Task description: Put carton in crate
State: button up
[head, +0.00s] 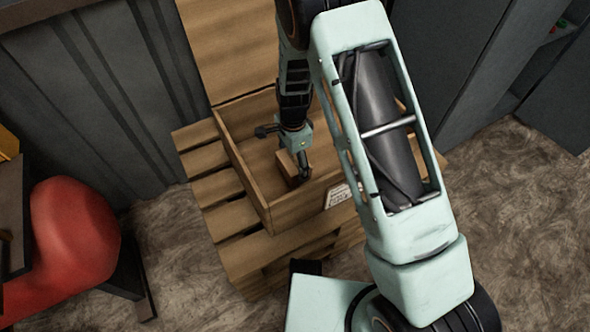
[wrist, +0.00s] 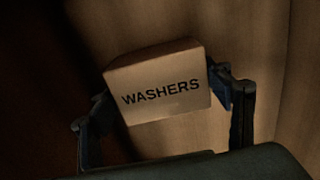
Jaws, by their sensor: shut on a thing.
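The carton (wrist: 160,85) is a small brown box marked "WASHERS", held between the two fingers of my gripper (wrist: 165,90) in the wrist view. In the head view the carton (head: 287,166) shows at the tip of my gripper (head: 302,168), within the outline of the wooden crate (head: 240,182). The crate is an open box with low walls. My gripper is shut on the carton and points down into the crate. Whether the carton touches the crate floor, I cannot tell. My arm hides the crate's right part.
The crate stands on a slatted wooden pallet stack (head: 213,190). A white label (head: 338,196) is on its front. Grey ribbed panels (head: 100,90) stand behind at left. A red rounded machine part (head: 75,240) is at the lower left. Bare floor (head: 190,255) lies between.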

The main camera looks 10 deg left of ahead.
aim_at(293, 159)
jog(key=shift+f+b, duration=0.5)
jog(key=shift+f, duration=1.4)
jog(key=shift+f, duration=0.1)
jog(key=o, duration=1.6)
jog(key=shift+o, duration=0.2)
notch_tip(293, 159, up, 12)
jog(key=p, duration=0.3)
jog(key=shift+p, duration=0.35)
